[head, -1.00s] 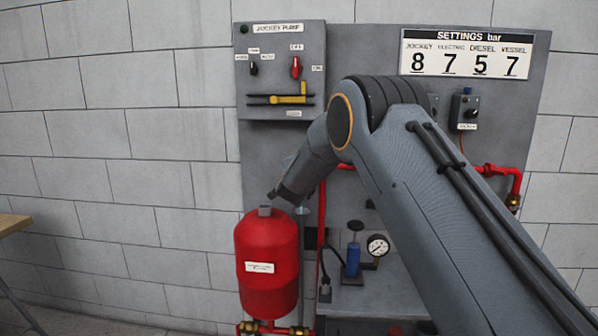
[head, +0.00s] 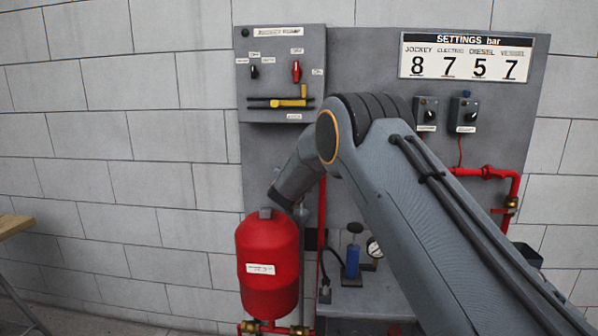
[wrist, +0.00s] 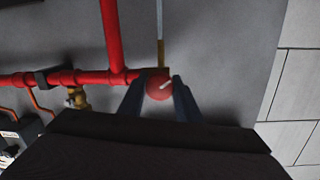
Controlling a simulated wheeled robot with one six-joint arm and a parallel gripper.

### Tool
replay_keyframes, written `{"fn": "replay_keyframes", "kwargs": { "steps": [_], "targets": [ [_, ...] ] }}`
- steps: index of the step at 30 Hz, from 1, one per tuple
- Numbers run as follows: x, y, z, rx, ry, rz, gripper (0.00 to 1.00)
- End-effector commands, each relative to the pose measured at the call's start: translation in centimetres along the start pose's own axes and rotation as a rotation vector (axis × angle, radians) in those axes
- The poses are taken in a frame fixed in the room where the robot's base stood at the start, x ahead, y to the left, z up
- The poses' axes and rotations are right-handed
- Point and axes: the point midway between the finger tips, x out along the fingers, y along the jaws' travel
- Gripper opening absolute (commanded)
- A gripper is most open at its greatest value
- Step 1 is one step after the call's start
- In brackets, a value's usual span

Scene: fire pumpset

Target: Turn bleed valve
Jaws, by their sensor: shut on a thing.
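A round red knob (wrist: 157,91) with a pale mark on it, seemingly the bleed valve, shows in the wrist view at the end of a red pipe, beside a small brass-coloured fitting (wrist: 160,54). My gripper (wrist: 160,82) has one finger on each side of the knob and is shut on it. In the head view my arm hides the knob and my fingers.
Red pipes (wrist: 112,35) run close by, with a brass valve (wrist: 76,97) on one branch. In the head view a red vessel (head: 267,270) stands below my forearm. A blue cylinder (head: 352,262) and a gauge (head: 374,248) are to its right.

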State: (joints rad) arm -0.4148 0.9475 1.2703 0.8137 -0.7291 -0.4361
Motion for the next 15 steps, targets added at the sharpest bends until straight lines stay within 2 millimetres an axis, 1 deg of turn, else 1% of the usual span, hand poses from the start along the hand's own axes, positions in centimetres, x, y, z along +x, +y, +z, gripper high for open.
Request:
{"fn": "replay_keyframes", "kwargs": {
  "steps": [1, 6, 15],
  "targets": [
    [-0.07, 0.03, 0.33, -0.043, -0.002, 0.004, 0.08],
    [-0.06, 0.02, 0.33, -0.184, 0.008, 0.013, 0.08],
    [-0.04, 0.08, 0.43, -0.361, 0.020, 0.026, 0.08]
  ]
}}
